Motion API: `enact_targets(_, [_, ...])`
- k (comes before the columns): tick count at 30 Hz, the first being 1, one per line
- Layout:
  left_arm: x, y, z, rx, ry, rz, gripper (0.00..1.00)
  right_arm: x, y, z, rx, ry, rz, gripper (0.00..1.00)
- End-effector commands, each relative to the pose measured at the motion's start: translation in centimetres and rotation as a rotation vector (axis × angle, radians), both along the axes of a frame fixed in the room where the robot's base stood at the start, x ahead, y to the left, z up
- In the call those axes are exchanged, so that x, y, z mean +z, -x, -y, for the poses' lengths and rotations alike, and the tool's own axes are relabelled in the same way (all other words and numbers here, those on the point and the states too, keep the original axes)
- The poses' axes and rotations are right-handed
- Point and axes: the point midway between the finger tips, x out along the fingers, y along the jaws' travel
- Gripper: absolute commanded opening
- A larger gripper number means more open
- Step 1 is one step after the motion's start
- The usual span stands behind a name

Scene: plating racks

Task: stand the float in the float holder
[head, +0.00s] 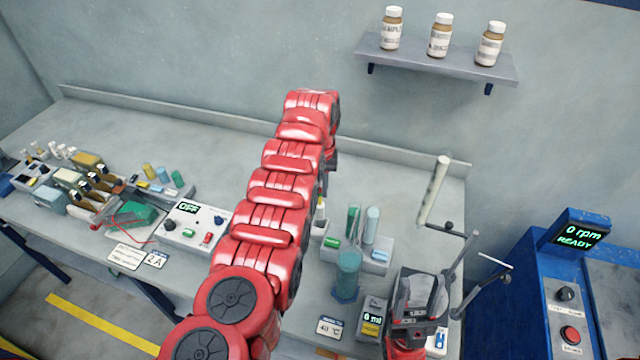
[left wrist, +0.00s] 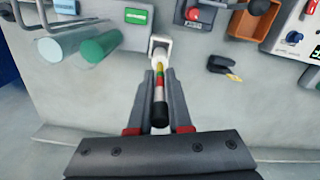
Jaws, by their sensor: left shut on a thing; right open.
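In the left wrist view, the float (left wrist: 159,88) is a thin stick with a black near end, red, green and yellow bands, and a pale far end. My left gripper (left wrist: 159,100) is shut on it. Its far end meets the float holder (left wrist: 161,40), a small pale block with a dark opening; I cannot tell how deep it sits. In the head view my red left arm hides the left gripper and most of the float; the pale holder (head: 318,229) shows beside the arm. My right gripper (head: 420,283) is open and empty above the front right of the bench.
Green (head: 353,220) and pale teal (head: 372,225) cylinders stand beside the holder. A blue-green beaker (head: 347,275) and a small meter (head: 372,318) are nearer the front. A tilted pale tube (head: 434,190) stands at right. A control box (head: 192,225) is left of my arm.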

Motion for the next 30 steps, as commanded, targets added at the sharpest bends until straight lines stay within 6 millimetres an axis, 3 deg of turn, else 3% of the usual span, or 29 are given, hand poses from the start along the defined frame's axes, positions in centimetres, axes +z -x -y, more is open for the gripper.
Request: enact_targets(30, [-5.2, 0.0, 0.0, 0.001, 0.000, 0.001, 0.00, -2.9, 0.0, 0.0, 0.000, 0.000, 0.000, 0.52])
